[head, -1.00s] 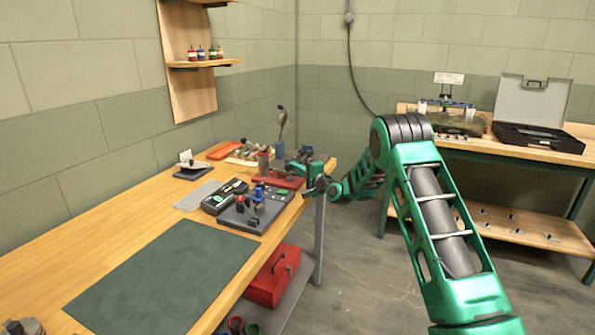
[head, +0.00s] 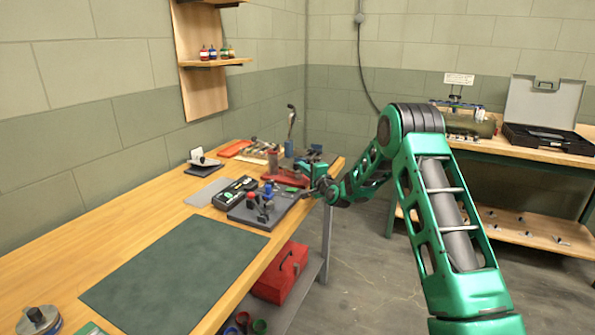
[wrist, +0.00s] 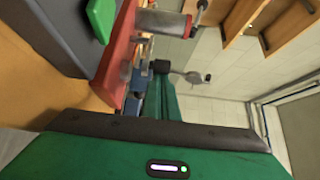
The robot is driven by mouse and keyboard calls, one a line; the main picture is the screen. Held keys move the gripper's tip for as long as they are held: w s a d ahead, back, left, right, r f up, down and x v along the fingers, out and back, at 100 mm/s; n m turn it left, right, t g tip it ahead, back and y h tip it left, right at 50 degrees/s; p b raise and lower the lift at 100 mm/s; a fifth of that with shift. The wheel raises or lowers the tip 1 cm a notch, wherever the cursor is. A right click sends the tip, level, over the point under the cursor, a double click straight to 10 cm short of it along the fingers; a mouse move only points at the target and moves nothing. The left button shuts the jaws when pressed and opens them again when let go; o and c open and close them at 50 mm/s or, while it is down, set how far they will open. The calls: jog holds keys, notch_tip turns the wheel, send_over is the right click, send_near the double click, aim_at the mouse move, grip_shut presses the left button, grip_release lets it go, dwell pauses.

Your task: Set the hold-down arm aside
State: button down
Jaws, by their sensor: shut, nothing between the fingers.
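My gripper (head: 311,171) is at the far right end of the wooden bench (head: 150,238), close to a red-based fixture (head: 286,178) with a grey cylinder (head: 273,160). It is shut and empty. The red fixture and its cylinder (wrist: 160,23) show close up in the wrist view, beside the green gripper body (wrist: 150,150). A tall lever with a dark knob (head: 291,117) stands behind on a blue base. I cannot tell for sure which piece is the hold-down arm. A dull olive tank (head: 470,127) with a blue bar (head: 457,102) above it stands on the rear bench.
A grey block with knobs (head: 263,208) and a black case (head: 235,191) lie near the gripper. A green mat (head: 175,275) is bare. An open case (head: 545,135) stands on the rear bench. A red toolbox (head: 281,272) sits below. The floor between benches is clear.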

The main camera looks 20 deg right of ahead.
aim_at(296, 171)
jog(key=shift+s+a, duration=0.9)
jog(key=shift+a, duration=0.25)
jog(key=shift+s+a, duration=0.2)
jog(key=shift+a, duration=0.3)
jog(key=shift+s+a, duration=0.15)
jog(key=shift+a, duration=0.3)
jog(key=shift+s+d, duration=0.25)
jog(key=shift+d, duration=0.05)
jog(key=d, duration=0.1)
jog(key=s+d, duration=0.1)
jog(key=shift+s+d+f, duration=0.1)
jog(key=shift+s+d, duration=0.1)
jog(key=shift+d, duration=0.2)
jog(key=s+a, duration=0.4)
jog(key=a, duration=0.1)
jog(key=s+a, duration=0.2)
jog(key=a, duration=0.1)
jog(key=shift+s, duration=0.15)
